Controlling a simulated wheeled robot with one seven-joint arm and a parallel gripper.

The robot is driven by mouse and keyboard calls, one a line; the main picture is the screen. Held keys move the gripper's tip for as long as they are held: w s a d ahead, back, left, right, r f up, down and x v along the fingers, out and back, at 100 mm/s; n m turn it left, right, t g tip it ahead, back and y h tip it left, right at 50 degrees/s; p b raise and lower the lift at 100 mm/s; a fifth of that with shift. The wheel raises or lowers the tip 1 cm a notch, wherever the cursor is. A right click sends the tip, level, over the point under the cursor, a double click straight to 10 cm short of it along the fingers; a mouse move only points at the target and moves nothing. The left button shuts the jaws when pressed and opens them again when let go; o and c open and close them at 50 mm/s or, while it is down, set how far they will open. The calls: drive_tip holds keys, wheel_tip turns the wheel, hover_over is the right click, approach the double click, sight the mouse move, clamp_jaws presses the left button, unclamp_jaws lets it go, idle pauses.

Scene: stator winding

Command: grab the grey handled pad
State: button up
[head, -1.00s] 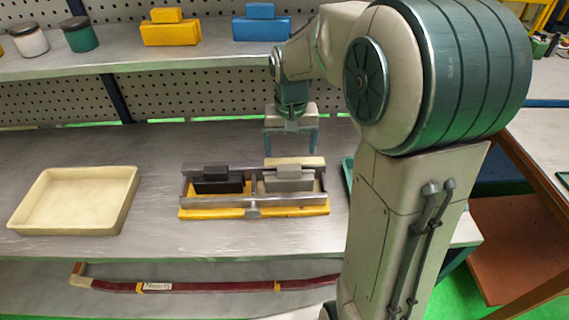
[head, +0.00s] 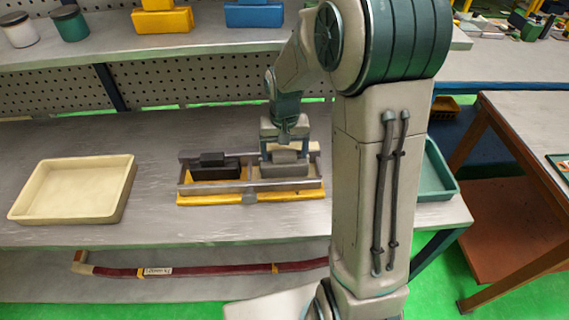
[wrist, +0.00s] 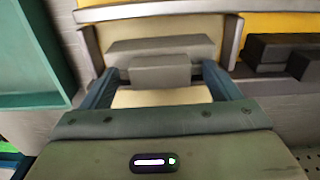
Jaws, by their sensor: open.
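The grey handled pad (head: 285,164) sits in the right compartment of a yellow-based metal holder (head: 250,197). It also shows in the wrist view (wrist: 160,73), with its raised handle between my fingers. A black handled pad (head: 214,168) sits in the left compartment; part of it shows at the right of the wrist view (wrist: 283,55). My gripper (head: 287,153) is low over the grey pad. Its two fingers are apart, one on each side of the handle (wrist: 159,85). I cannot tell whether either finger touches the handle.
A cream tray (head: 75,218) lies at the left of the bench. A green tray (head: 440,170) is at the right, partly behind my arm. Yellow (head: 162,20) and blue (head: 260,15) handled blocks stand on the shelf above. The bench between cream tray and holder is clear.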

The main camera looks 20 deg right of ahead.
drive_tip(key=shift+c, duration=0.3)
drive_tip(key=c, duration=1.5)
drive_tip(key=shift+c, duration=1.1)
drive_tip(key=shift+r, duration=0.15)
